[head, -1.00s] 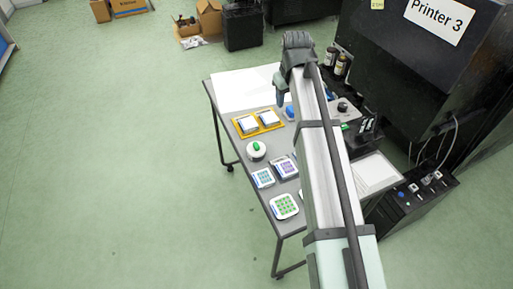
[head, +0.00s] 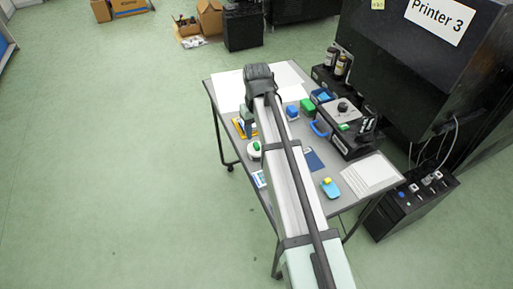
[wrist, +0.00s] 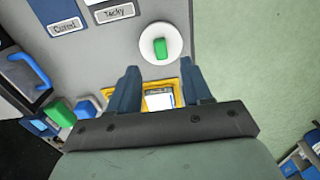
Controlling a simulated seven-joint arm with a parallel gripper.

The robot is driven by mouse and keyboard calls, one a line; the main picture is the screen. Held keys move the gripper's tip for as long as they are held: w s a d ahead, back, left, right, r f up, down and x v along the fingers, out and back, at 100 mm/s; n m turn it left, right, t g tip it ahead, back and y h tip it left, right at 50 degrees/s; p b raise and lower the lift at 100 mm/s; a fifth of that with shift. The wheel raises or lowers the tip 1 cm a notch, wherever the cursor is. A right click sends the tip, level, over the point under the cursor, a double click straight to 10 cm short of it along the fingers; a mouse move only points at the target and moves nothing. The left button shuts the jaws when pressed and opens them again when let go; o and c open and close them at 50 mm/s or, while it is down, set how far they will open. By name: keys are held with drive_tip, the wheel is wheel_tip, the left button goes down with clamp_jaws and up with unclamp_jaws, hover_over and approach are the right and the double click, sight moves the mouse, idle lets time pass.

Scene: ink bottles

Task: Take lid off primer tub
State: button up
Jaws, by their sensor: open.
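The likely primer tub is a round white tub (head: 254,150) with a green grip on top, standing on the grey table left of my arm. In the wrist view the white tub (wrist: 147,50) lies just beyond my fingertips, its green grip (wrist: 160,48) facing up. My gripper (wrist: 158,72) is open and empty. Its two dark blue fingers point toward the tub, apart from it, one to each side of its line. In the head view my arm hides most of the gripper.
A yellow tray (wrist: 183,98) with white-topped items lies under my gripper. The table edge and floor are on the right. White sheets (head: 371,174) lie at the table's right.

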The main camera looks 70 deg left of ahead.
sight(257, 144)
drive_tip(key=shift+s+d+f, duration=0.1)
drive_tip(key=shift+f, duration=2.8)
clamp_jaws()
